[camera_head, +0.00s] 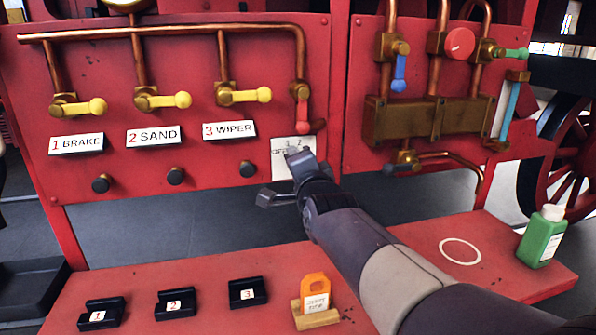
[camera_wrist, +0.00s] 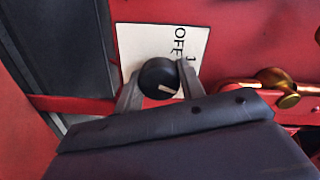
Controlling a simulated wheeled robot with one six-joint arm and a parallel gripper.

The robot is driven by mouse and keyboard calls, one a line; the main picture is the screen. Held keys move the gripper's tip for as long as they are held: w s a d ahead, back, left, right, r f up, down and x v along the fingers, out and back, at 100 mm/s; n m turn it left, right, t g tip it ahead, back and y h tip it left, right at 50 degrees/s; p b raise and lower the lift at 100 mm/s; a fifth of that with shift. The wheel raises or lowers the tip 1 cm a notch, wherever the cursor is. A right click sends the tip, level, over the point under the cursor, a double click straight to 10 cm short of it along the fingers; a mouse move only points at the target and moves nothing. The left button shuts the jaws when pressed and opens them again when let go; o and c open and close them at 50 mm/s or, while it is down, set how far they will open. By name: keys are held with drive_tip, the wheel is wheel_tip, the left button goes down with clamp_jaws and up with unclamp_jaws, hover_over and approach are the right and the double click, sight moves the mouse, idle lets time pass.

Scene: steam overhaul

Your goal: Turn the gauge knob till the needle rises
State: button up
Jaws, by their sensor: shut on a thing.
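The knob (camera_wrist: 150,75) is round and black with a short white mark. In the wrist view it sits between my two fingers, in front of a cream plate (camera_wrist: 190,38) with "OFF" and "1" printed on it. My gripper (camera_wrist: 160,88) is shut on the knob, one finger on each side. In the head view my gripper (camera_head: 284,176) is at the red panel's lower right, by the same plate (camera_head: 280,150), and hides the knob. A round gauge (camera_head: 126,3) at the top edge is cut off, so its needle cannot be seen.
Yellow-handled valves (camera_head: 170,100) and a red-handled valve (camera_head: 302,112) are above the plate. A red bench (camera_head: 190,270) below holds black numbered blocks (camera_head: 176,302), an orange tag (camera_head: 315,290) and a green bottle (camera_head: 541,236). Copper pipes run at right.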

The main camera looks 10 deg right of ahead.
idle(0.4)
drive_tip(key=o, duration=1)
drive_tip(key=shift+s, duration=0.1)
